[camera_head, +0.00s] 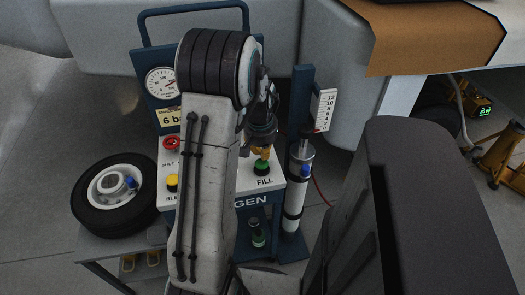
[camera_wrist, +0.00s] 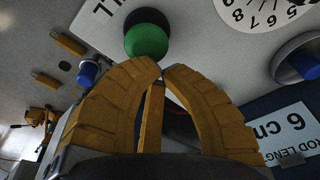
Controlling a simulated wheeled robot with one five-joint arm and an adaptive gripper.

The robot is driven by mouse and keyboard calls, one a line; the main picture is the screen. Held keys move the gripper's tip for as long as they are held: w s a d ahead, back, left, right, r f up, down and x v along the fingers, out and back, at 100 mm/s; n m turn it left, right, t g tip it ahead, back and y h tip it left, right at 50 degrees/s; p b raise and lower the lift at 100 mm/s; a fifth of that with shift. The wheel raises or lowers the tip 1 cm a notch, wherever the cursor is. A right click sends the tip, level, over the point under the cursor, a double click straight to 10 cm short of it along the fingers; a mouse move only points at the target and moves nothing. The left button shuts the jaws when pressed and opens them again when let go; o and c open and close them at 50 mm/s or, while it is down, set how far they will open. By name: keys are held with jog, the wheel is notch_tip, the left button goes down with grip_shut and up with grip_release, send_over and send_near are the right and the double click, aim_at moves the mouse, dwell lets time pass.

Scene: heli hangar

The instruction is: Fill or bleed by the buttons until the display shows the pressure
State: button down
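The blue service cart (camera_head: 160,110) has a round dial gauge (camera_head: 161,83) and a "6 b…" label (camera_head: 170,117), cut off by my arm. On its panel are a yellow button (camera_head: 172,183) by "BLE…" and a green button (camera_head: 262,168) by "FILL". The green button is large in the wrist view (camera_wrist: 147,40). My gripper (camera_wrist: 164,70) has its ochre fingertips together, just beside the green button in the picture; contact cannot be told. Nothing shows in its tips.
A red knob (camera_head: 171,143) is on the panel. A wheel (camera_head: 114,194) lies left. A strut cylinder (camera_head: 297,185) with a blue cap and a scale (camera_head: 325,110) stands right. A "6 cm" rod-length label (camera_wrist: 290,127) shows in the wrist view.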

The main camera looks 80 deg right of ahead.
jog(key=shift+a+f+b, duration=0.15)
jog(key=shift+f+b, duration=0.7)
jog(key=shift+f, duration=0.05)
jog(key=shift+a, duration=0.15)
jog(key=shift+f, duration=0.15)
dwell(6.8)
